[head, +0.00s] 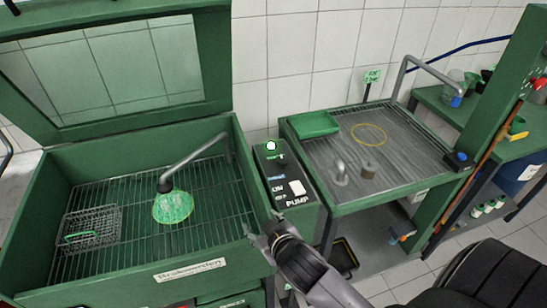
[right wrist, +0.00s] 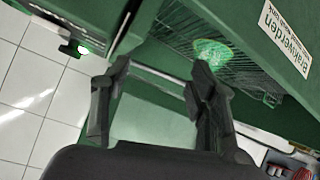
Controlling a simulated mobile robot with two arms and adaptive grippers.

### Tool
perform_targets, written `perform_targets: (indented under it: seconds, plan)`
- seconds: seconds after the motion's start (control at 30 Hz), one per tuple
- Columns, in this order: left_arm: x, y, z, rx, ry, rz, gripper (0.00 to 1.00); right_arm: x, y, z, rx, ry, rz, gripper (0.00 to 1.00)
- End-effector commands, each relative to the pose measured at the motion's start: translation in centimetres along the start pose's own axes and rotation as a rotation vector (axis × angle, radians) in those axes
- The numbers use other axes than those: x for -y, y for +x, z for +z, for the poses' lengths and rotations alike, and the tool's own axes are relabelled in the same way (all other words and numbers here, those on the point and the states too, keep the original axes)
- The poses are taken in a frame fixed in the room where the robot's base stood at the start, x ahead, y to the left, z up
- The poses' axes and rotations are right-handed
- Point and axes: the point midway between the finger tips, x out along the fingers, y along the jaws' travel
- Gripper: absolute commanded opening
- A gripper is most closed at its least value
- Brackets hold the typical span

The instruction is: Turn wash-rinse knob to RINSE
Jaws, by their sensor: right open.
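The control box (head: 290,190) stands between the green wash cabinet and the draining table. A small round white knob (head: 271,146) sits at the far end of its black top panel, with small green lettering beside it that I cannot read. My right gripper (head: 261,228) is in front of the box, by the cabinet's front right corner, apart from the knob. In the right wrist view its two fingers (right wrist: 160,66) are spread with nothing held between them. My left gripper is out of view.
The wash cabinet (head: 236,200) has its lid raised; a wire basket (head: 92,230) and a green-lit spray (head: 173,206) are inside. A PUMP switch (head: 297,187) is nearer on the panel. The draining table (head: 350,208) holds a green tray (head: 314,124) and a yellow ring (head: 369,134).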

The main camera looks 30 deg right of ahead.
Motion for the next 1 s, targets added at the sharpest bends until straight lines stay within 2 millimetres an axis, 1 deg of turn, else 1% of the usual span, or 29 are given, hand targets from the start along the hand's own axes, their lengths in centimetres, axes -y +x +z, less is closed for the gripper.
perform_targets:
  seconds: [0.03, 0.07, 0.13, 0.17, 0.2, 0.27, 0.3, 0.37, 0.4, 0.47, 0.5, 0.57, 0.6, 0.67, 0.7, 0.73, 0.8, 0.87, 0.93, 0.97, 1.0]
  plan:
    - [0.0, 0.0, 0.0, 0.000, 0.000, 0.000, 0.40, -0.2, 0.5, -2.6, -0.087, -0.012, 0.013, 0.54]
    - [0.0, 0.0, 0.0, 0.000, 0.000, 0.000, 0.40, -0.3, 0.6, -4.2, -0.141, -0.018, 0.020, 0.54]
    - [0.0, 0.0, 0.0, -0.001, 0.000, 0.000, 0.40, -0.2, 0.7, -8.1, -0.275, -0.038, 0.030, 0.54]
    - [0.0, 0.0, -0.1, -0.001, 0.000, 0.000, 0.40, -0.2, 0.6, -9.8, -0.338, -0.048, 0.032, 0.54]
    - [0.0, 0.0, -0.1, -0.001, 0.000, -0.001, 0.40, 0.1, 0.3, -12.4, -0.429, -0.067, 0.030, 0.54]
    - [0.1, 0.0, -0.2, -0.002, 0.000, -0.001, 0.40, 0.7, -0.6, -16.5, -0.581, -0.105, 0.020, 0.54]
    - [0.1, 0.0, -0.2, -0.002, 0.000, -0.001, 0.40, 1.4, -1.5, -19.3, -0.690, -0.139, 0.006, 0.54]
    - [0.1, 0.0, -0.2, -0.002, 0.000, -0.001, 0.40, 2.9, -3.3, -23.2, -0.856, -0.203, -0.032, 0.54]
    - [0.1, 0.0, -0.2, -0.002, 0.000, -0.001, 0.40, 4.2, -4.7, -25.4, -0.962, -0.254, -0.067, 0.54]
    - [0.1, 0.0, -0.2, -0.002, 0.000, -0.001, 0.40, 6.4, -6.8, -27.9, -1.108, -0.345, -0.130, 0.54]
    - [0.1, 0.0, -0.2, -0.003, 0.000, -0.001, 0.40, 8.1, -8.1, -29.1, -1.195, -0.414, -0.178, 0.54]
    - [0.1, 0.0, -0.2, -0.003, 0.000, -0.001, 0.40, 10.6, -9.9, -30.2, -1.305, -0.531, -0.262, 0.54]
    - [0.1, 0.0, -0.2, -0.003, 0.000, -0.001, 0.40, 12.2, -11.0, -30.5, -1.366, -0.618, -0.323, 0.54]
    - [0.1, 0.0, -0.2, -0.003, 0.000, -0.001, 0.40, 14.6, -12.0, -30.2, -1.433, -0.758, -0.420, 0.54]
    - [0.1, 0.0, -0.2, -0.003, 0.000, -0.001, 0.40, 16.0, -12.3, -29.5, -1.457, -0.860, -0.489, 0.54]
    - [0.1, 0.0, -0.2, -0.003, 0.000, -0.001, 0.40, 16.9, -12.4, -29.0, -1.468, -0.939, -0.539, 0.54]
    - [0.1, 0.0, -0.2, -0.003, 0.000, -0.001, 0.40, 18.5, -11.9, -27.1, -1.454, -1.133, -0.656, 0.54]
    - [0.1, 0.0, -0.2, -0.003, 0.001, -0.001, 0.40, 19.0, -10.8, -25.2, -1.400, -1.303, -0.751, 0.54]
    - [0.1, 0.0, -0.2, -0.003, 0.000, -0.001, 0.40, 18.6, -8.7, -23.0, -1.286, -1.499, -0.848, 0.54]
    - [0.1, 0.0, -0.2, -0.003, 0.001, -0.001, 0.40, 18.1, -7.7, -22.1, -1.220, -1.581, -0.883, 0.54]
    - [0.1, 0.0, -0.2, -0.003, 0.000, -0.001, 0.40, 17.0, -6.2, -20.9, -1.118, -1.683, -0.924, 0.54]
